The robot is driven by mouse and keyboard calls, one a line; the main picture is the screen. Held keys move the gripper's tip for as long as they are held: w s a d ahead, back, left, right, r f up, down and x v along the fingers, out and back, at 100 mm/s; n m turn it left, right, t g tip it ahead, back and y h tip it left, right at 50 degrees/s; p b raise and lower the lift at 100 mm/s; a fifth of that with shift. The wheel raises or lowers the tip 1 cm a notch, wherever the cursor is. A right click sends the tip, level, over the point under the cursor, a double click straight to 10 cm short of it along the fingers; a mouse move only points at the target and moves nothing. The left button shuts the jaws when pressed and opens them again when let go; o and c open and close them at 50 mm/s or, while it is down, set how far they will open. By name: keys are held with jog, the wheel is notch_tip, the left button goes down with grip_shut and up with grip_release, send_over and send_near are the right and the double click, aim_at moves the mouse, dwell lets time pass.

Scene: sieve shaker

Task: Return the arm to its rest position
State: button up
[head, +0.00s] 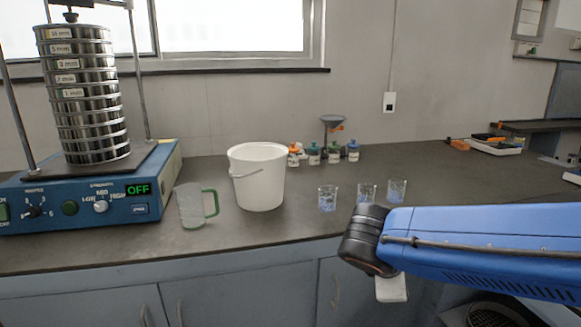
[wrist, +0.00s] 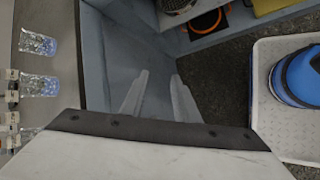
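My blue arm reaches in from the right in the head view, in front of the bench edge. My gripper (wrist: 160,76) shows in the wrist view with its two pale fingers apart and nothing between them. It hangs beside the grey cabinet fronts, above the floor. In the head view the fingers are not clearly visible; only a pale block shows below my black wrist joint.
The dark bench (head: 290,222) carries a sieve shaker (head: 85,200) reading OFF, a jug (head: 191,206), a white bucket (head: 258,180), three glass beakers (head: 327,199) with blue markings, and several small bottles (head: 333,153). A white tray (wrist: 266,90) lies at right in the wrist view.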

jog(key=s+d+f+m+y, duration=0.1)
jog(key=s+d+m+y, duration=0.1)
jog(key=s+m, duration=0.4)
jog(key=s+d+f+m+y, duration=0.1)
jog(key=s+d+m+y, duration=0.2)
jog(key=s+m, duration=0.3)
jog(key=m, duration=0.3)
jog(key=shift+f+g+y, duration=0.3)
jog(key=shift+f+y, duration=0.1)
